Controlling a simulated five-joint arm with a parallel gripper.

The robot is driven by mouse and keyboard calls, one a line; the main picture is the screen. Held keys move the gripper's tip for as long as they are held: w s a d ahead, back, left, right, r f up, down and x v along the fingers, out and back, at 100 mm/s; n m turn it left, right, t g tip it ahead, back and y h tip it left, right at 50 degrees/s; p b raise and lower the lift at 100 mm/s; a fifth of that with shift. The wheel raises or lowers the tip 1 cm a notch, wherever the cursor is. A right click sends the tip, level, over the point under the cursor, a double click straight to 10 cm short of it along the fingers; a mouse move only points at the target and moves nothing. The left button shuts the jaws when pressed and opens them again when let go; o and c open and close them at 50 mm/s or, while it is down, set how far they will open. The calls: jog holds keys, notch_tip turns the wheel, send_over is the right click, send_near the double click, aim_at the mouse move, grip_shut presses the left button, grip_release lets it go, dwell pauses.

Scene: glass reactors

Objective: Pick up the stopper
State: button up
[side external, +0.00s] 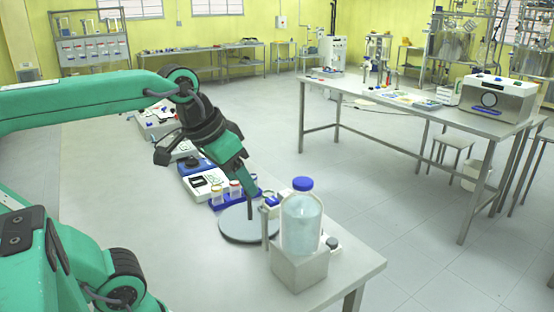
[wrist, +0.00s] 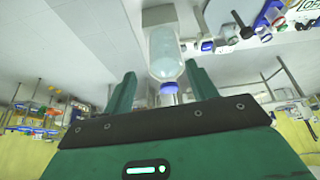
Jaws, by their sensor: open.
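The stopper appears to be the blue cap (side external: 303,184) on top of a clear glass bottle (side external: 302,224). The bottle stands upright on a grey block (side external: 299,270) near the table's front right corner. My gripper (side external: 250,205) points downward to the left of the bottle, apart from the cap. In the wrist view the picture is upside down; the blue cap (wrist: 168,88) and the bottle (wrist: 165,52) show in the gap between the two fingers of my gripper (wrist: 161,92). The fingers are apart and hold nothing. The side view shows the fingers overlapping.
A round grey plate (side external: 232,229) lies under my gripper. A blue rack (side external: 228,200) with small vials and a white-and-blue instrument (side external: 207,184) stand behind it. A small dark-topped item (side external: 332,243) is right of the bottle. The table's front left is clear.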

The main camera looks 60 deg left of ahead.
jog(key=w+a+r+n+g, duration=0.2)
jog(key=w+a+n, duration=0.15)
jog(key=w, duration=0.65)
jog(key=w+a+r+n+g, duration=0.15)
jog(key=w+a, duration=0.25)
jog(key=w, duration=0.6)
jog(key=w+a+f+n+g, duration=0.25)
jog(key=w+a+f, duration=0.25)
jog(key=w+a, duration=0.3)
jog(key=shift+n+t, duration=0.4)
jog(key=shift+n, duration=0.05)
jog(key=shift+w+d+f, duration=0.1)
jog(key=shift+w+f, duration=0.05)
jog(key=shift+f, duration=4.55)
jog(key=shift+w+d+f, duration=0.1)
jog(key=shift+w+f, duration=0.05)
jog(key=shift+f, duration=4.5)
jog(key=shift+w+d+f, duration=0.1)
jog(key=shift+w+f, duration=0.05)
jog(key=shift+f, duration=4.55)
jog(key=c, duration=1)
